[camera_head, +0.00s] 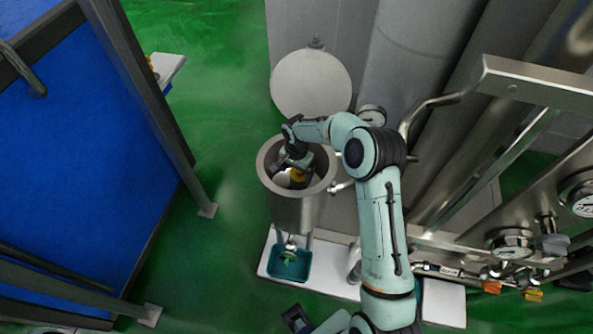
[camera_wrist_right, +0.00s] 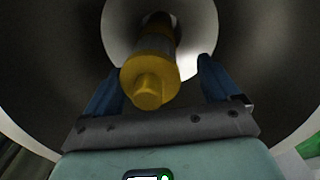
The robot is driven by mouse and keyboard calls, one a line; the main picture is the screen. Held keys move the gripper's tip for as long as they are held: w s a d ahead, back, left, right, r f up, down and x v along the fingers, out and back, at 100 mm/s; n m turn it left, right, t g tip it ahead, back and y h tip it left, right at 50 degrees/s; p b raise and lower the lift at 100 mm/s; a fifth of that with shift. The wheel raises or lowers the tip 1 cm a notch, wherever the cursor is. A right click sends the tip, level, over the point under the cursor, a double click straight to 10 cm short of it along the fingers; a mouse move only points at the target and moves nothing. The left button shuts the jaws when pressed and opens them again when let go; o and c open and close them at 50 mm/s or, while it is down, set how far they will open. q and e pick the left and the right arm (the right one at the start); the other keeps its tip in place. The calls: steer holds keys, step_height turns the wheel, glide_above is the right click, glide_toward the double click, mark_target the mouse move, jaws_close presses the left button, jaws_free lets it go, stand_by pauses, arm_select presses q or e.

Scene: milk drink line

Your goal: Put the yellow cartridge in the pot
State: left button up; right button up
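The pot (camera_head: 298,208) is a metal vessel with a round open mouth, and its pale round lid (camera_head: 311,84) stands open behind it. My right gripper (camera_head: 290,172) reaches down inside the mouth. The yellow cartridge (camera_head: 299,175) shows inside the pot by the gripper. In the right wrist view the cartridge (camera_wrist_right: 150,75), with yellow ends and a greyish middle, lies between two blue fingers (camera_wrist_right: 160,85). The fingers are apart, with a clear gap on the right side. Its far end is in shadow. Part of my left gripper (camera_head: 297,318) shows at the bottom edge; its fingers are unclear.
A teal bin (camera_head: 289,262) sits under the pot on a white platform (camera_head: 333,254). Pipes, gauges (camera_head: 511,243) and valves crowd the right. A blue panel (camera_head: 75,160) in a dark frame stands at left. Green floor between is clear.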

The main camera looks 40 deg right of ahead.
step_height(320, 180, up, 12)
steer(key=shift+r+p, duration=0.2)
steer(key=shift+p, duration=0.2)
stand_by(0.3)
steer(key=shift+f, duration=0.1)
stand_by(0.5)
